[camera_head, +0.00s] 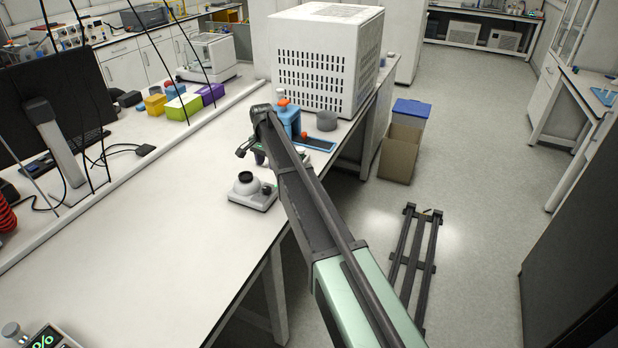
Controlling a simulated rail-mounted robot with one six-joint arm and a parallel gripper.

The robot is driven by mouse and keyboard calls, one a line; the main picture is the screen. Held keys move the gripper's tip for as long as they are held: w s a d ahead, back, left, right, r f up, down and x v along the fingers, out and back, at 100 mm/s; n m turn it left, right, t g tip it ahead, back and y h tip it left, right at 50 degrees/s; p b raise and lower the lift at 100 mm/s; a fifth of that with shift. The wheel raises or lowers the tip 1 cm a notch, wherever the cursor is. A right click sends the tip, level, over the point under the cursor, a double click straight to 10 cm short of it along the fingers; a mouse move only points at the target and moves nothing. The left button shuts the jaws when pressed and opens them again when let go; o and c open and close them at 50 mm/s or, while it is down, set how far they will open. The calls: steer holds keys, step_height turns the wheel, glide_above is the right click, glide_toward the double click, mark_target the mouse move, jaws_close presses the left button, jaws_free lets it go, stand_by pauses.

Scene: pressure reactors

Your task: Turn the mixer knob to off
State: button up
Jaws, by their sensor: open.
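A small white benchtop device with a dark-topped round cup (246,184), which looks like the mixer, stands on the white bench left of my arm. A small dark knob (268,188) shows on its right side; its setting is too small to read. My gripper (247,153) is just behind the mixer, at the far end of my arm, and appears apart from it. It is open, with nothing visible in it. My arm hides part of the gripper and the bench behind it.
A blue device (289,120) and a grey cylinder (327,121) stand beyond the arm, before a white perforated box (326,62). A device with a green display (48,340) sits at the lower left. The bench's middle left is clear. A monitor (50,105) stands at left.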

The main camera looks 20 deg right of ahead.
mark_target(267, 188)
steer(key=f+b, duration=0.7)
steer(key=a+f+b, duration=0.1)
steer(key=f+b, duration=0.3)
steer(key=shift+s, duration=0.25)
steer(key=shift+r, duration=0.2)
steer(key=c, duration=0.6)
steer(key=shift+c, duration=0.2)
